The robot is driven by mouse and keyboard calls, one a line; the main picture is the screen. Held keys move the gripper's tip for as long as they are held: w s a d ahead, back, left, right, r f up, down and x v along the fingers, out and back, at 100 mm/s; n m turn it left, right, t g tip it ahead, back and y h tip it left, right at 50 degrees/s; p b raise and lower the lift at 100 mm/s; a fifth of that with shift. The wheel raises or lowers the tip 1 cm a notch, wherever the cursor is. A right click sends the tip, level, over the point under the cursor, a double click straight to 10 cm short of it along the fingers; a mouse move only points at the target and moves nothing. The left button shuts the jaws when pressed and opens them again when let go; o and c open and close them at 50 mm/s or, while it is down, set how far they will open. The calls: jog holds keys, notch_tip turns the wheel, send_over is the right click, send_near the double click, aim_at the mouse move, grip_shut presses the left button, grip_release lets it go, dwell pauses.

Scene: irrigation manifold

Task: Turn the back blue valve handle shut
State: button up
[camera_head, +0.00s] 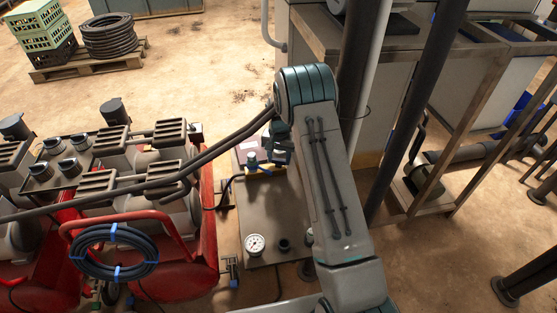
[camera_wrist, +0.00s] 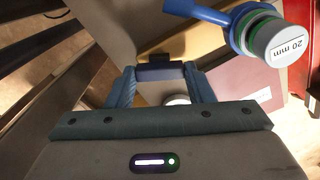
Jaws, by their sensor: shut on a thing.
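My gripper (camera_head: 277,142) is at the back of the grey manifold bench (camera_head: 262,206), just beyond a blue valve with a pale cap (camera_head: 252,159). In the wrist view, the teal fingers of my gripper (camera_wrist: 160,88) stand apart, with a dark blue bar, the back blue valve handle (camera_wrist: 160,71), between them. The handle's body and pivot are mostly hidden, so I cannot tell its exact angle. A brighter blue valve with a green ring and a cap marked "20 mm" (camera_wrist: 284,40) stands at upper right in the wrist view, apart from my fingers.
A pressure gauge (camera_head: 255,244) and a dark fitting (camera_head: 284,244) are on the bench's near part. Red machines with a coiled black hose (camera_head: 114,252) stand close on the left. Dark posts (camera_head: 412,95) and a metal frame rise on the right.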

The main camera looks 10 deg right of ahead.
aim_at(279, 160)
jog(key=m+b, duration=0.1)
jog(key=m, duration=0.5)
jog(key=shift+m, duration=0.3)
jog(key=m, duration=0.6)
jog(key=shift+m, duration=0.3)
jog(key=o, duration=1)
notch_tip(279, 160, up, 14)
jog(key=shift+f, duration=0.1)
